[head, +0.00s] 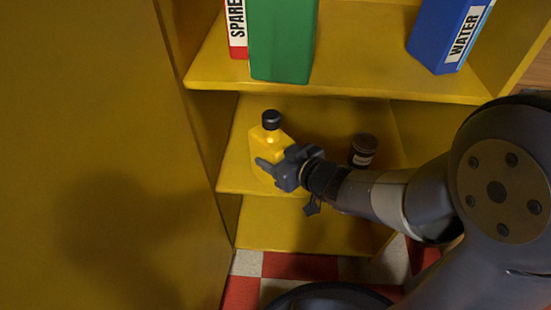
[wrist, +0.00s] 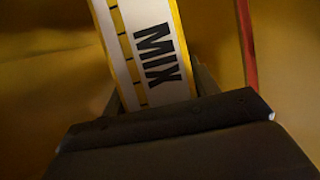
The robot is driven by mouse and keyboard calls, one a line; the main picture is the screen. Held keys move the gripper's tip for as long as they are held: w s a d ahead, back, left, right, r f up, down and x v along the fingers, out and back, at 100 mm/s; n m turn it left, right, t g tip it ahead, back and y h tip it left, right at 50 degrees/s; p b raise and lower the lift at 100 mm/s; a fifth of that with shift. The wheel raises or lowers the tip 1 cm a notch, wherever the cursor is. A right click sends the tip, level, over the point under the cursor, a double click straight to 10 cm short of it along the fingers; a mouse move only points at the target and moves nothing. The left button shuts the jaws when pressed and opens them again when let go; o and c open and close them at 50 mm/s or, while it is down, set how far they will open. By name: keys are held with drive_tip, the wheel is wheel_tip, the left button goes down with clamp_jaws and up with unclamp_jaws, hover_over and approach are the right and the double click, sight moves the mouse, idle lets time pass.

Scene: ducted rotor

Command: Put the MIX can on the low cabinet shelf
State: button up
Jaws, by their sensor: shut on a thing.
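The yellow MIX can (head: 270,139), with a black cap, is at the left part of the middle shelf (head: 233,172) of the yellow cabinet. My gripper (head: 277,169) is shut on the can from the front right. In the wrist view the can's white label (wrist: 153,50) reads MIX and sits between the fingers. The can looks close to upright in the head view. My gripper hides its lower part, so I cannot tell whether its base touches the shelf. A lower shelf board (head: 290,225) lies below, near the floor, and is empty where it shows.
A dark jar (head: 363,150) stands on the middle shelf, right of the can. The shelf above holds a green container (head: 282,40), a red-and-white SPARE container (head: 237,30) and a blue WATER container (head: 447,35). A yellow panel (head: 90,150) closes off the left.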

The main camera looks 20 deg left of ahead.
drive_tip(key=w+a+f+p, duration=0.1)
drive_tip(key=w+a+p, duration=0.1)
drive_tip(key=w, duration=0.9)
drive_tip(key=shift+w+a+f+p, duration=0.2)
drive_tip(key=shift+a+p, duration=0.2)
drive_tip(key=shift+p, duration=0.45)
drive_tip(key=shift+f+b, duration=0.35)
drive_tip(key=shift+f, duration=0.25)
idle(0.4)
drive_tip(key=o, duration=1.1)
drive_tip(key=shift+o, duration=0.6)
drive_tip(key=o, duration=0.3)
drive_tip(key=shift+s+d, duration=0.15)
drive_tip(key=shift+s+d+r+p, duration=0.1)
drive_tip(key=shift+s+d+p, duration=0.1)
drive_tip(key=shift+s+d, duration=0.95)
drive_tip(key=shift+s+d+r+p, duration=0.15)
drive_tip(key=shift+s+d, duration=0.4)
drive_tip(key=shift+d, duration=1.05)
drive_tip(key=shift+s+d+f+p, duration=0.1)
drive_tip(key=shift+s+d+p, duration=0.1)
drive_tip(key=shift+s+d, duration=0.95)
